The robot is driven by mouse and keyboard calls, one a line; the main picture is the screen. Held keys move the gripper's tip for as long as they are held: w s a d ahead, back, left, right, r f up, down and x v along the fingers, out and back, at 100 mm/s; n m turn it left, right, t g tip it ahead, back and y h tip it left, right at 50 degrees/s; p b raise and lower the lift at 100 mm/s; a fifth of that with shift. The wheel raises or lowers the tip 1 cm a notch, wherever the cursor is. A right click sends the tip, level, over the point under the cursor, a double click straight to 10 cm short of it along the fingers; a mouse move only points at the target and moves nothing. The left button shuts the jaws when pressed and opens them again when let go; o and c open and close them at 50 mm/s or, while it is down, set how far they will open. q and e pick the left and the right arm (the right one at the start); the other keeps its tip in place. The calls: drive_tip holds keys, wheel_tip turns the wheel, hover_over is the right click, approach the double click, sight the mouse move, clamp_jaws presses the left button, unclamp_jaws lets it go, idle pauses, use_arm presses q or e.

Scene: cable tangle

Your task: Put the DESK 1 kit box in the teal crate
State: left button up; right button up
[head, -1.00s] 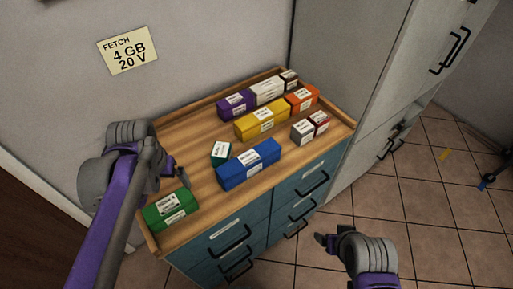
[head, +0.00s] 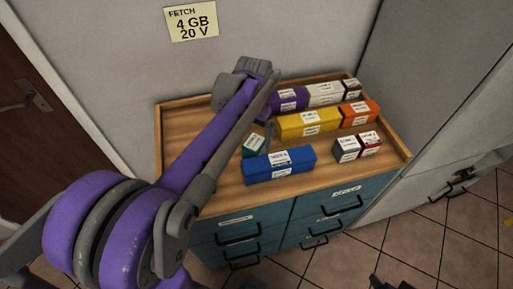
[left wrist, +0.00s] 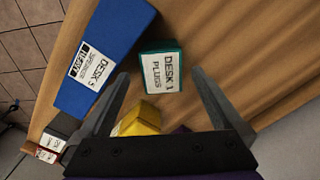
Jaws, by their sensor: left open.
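A small teal box (head: 251,149) stands on the wooden cabinet top, left of centre. In the left wrist view the teal box (left wrist: 160,68) has a white label reading DESK 1 PLUGS. My left gripper (left wrist: 160,80) is open, its fingertips on either side of that box's near end; I cannot tell whether they touch it. In the head view my left forearm hides most of this gripper. My right gripper (head: 388,284) only just shows at the bottom edge. No teal crate is in view.
A blue box (head: 280,165) labelled DESK 3 lies close beside the teal box. Yellow (head: 308,123), purple (head: 288,99), white, orange, grey and dark red boxes stand behind and to the right. The cabinet top (head: 180,130) has a raised rim; its back left is bare.

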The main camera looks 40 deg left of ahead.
sight(254, 141)
use_arm(q)
wheel_tip(254, 141, down, 6)
drive_tip(key=shift+w+a, duration=0.15)
idle(0.3)
drive_tip(key=shift+r, duration=0.1)
drive_tip(key=c, duration=1.5)
